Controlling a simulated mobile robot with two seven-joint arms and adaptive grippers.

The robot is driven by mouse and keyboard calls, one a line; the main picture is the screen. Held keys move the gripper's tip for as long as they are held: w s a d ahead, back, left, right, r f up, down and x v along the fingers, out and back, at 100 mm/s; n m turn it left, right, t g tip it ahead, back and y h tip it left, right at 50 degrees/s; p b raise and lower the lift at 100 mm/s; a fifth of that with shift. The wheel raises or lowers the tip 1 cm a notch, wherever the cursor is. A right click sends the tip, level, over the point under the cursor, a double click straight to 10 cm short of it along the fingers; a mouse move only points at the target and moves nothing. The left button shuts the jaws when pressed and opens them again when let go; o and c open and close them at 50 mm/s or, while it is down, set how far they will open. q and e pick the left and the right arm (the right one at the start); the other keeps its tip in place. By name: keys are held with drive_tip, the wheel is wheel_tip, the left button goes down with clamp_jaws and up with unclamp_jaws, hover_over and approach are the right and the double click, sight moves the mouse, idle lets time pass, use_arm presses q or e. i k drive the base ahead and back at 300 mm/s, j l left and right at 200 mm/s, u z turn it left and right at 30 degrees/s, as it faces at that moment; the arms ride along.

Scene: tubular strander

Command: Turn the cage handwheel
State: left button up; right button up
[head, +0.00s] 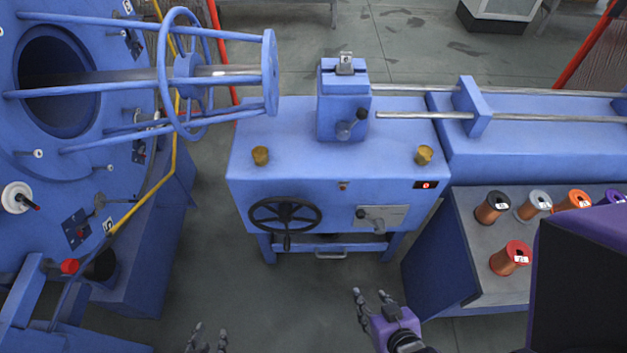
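A black handwheel (266,209) with a crank handle at its lower rim is on the front of the blue machine housing (330,190). The rotating cage (165,80) of blue rods and rings is at the upper left. My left gripper (209,338) shows only its fingertips at the bottom edge, below and left of the handwheel. They are apart, with nothing between them. My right gripper (371,297) is below and right of the handwheel, open and empty. Neither gripper touches the handwheel.
A side table (470,240) holds several spools. Open floor (290,310) lies in front of the housing.

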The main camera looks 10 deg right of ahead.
sight(285, 212)
drive_tip(key=z, duration=0.1)
drive_tip(key=u, duration=1.05)
drive_tip(key=k+l+z, duration=0.25)
drive_tip(key=k, duration=0.2)
drive_tip(key=j, duration=0.1)
